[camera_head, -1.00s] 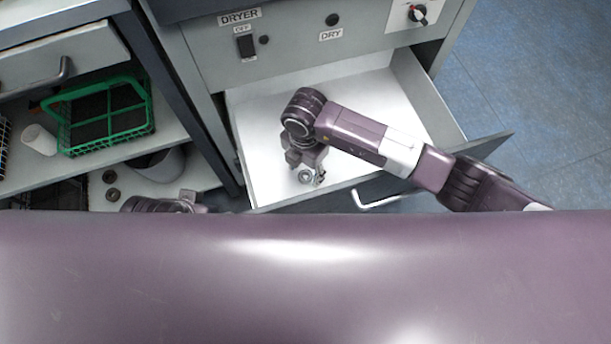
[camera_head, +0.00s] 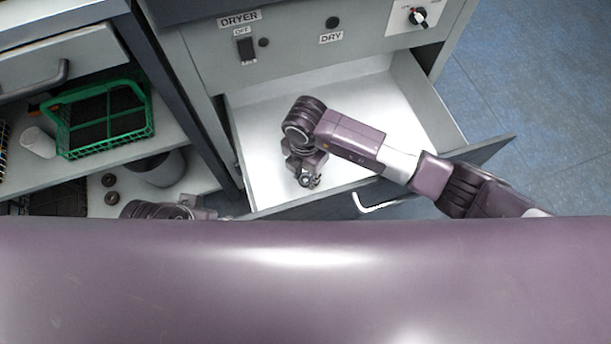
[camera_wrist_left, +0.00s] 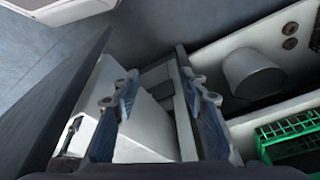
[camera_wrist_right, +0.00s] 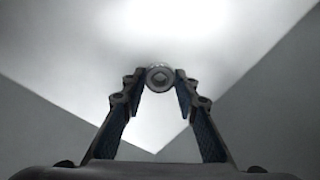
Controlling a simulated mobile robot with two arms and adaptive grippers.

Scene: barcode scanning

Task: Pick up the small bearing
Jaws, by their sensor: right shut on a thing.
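The small bearing (camera_wrist_right: 160,77) is a shiny metal ring with a dark centre, and it sits between the fingertips of my right gripper (camera_wrist_right: 159,82) in the right wrist view. In the head view the bearing (camera_head: 305,181) is partly covered by the right gripper (camera_head: 307,178), which points down inside the open white drawer (camera_head: 375,110) near its front. The right gripper is shut on the bearing. My left gripper (camera_wrist_left: 158,88) is empty, with its fingers spread apart in the left wrist view. In the head view it is mostly hidden behind my body.
The drawer's handle (camera_head: 378,202) is at its front, below the dryer panel (camera_head: 290,38). On the left are a green basket (camera_head: 103,120), a white cylinder (camera_head: 38,142), a grey cylinder (camera_head: 158,168) and two dark rings (camera_head: 110,188). The rest of the drawer floor is clear.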

